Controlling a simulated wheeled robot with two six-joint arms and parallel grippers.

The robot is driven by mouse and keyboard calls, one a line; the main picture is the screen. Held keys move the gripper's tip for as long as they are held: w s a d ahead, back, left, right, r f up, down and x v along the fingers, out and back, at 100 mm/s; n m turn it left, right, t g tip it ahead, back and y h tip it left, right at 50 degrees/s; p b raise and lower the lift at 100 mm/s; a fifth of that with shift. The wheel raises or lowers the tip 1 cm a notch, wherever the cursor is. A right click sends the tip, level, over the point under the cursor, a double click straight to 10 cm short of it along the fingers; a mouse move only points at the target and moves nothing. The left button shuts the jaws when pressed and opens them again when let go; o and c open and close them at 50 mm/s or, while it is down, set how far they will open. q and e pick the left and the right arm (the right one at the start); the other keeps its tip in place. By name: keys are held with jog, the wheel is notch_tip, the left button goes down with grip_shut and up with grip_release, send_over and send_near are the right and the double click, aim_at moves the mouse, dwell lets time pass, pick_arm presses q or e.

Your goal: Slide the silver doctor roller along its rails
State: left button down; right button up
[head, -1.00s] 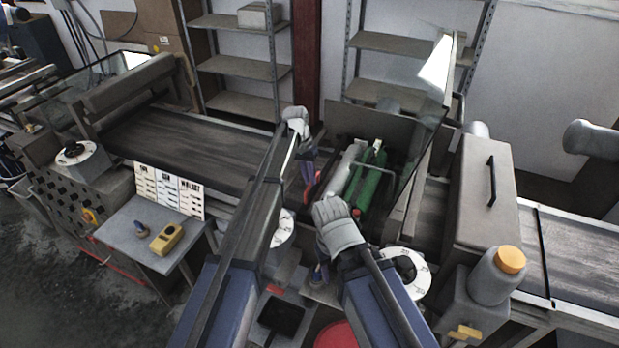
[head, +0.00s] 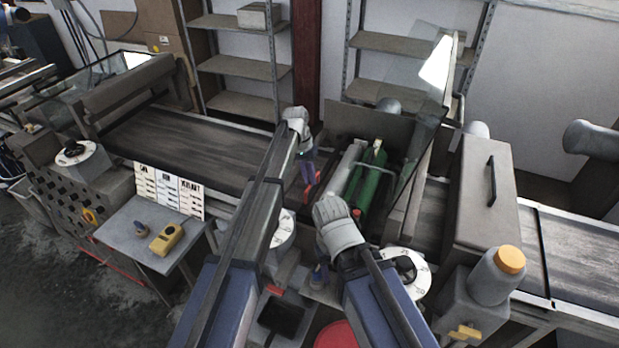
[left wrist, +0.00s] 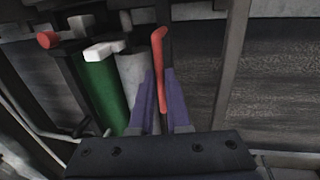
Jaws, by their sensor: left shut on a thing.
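The silver roller (head: 345,168) lies beside the green roller (head: 371,178) in the open machine bay; both show in the left wrist view, silver (left wrist: 132,82) and green (left wrist: 103,88). My left gripper (head: 310,182) is at the silver roller's left side. In the left wrist view its purple fingers (left wrist: 162,92) are shut on a red handle (left wrist: 158,62) next to the silver roller. The rails are hard to make out. My right gripper (head: 319,277) hangs low in front of the bay, partly hidden by its wrist; its jaw opening is unclear.
A tilted clear guard (head: 425,110) stands over the bay's right side. A dark conveyor belt (head: 190,148) runs to the left. White dials (head: 402,268) sit at the front. A side table (head: 150,232) holds a yellow device (head: 167,238).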

pick_arm(q)
jog(key=shift+w+a, duration=0.3)
jog(key=shift+a, duration=0.4)
jog(key=shift+w+a, duration=0.25)
jog(key=shift+a, duration=0.4)
jog(key=shift+w+a, duration=0.3)
jog(key=shift+a, duration=0.4)
jog(key=c, duration=0.9)
grip_release()
jog(key=shift+a, duration=0.1)
jog(key=r+p, duration=0.2)
jog(key=a+r+p, duration=0.1)
jog(key=r+p, duration=0.4)
jog(key=shift+w+a+r+p, duration=0.15)
jog(key=shift+w+r+p, duration=0.15)
jog(key=shift+r+p, duration=0.05)
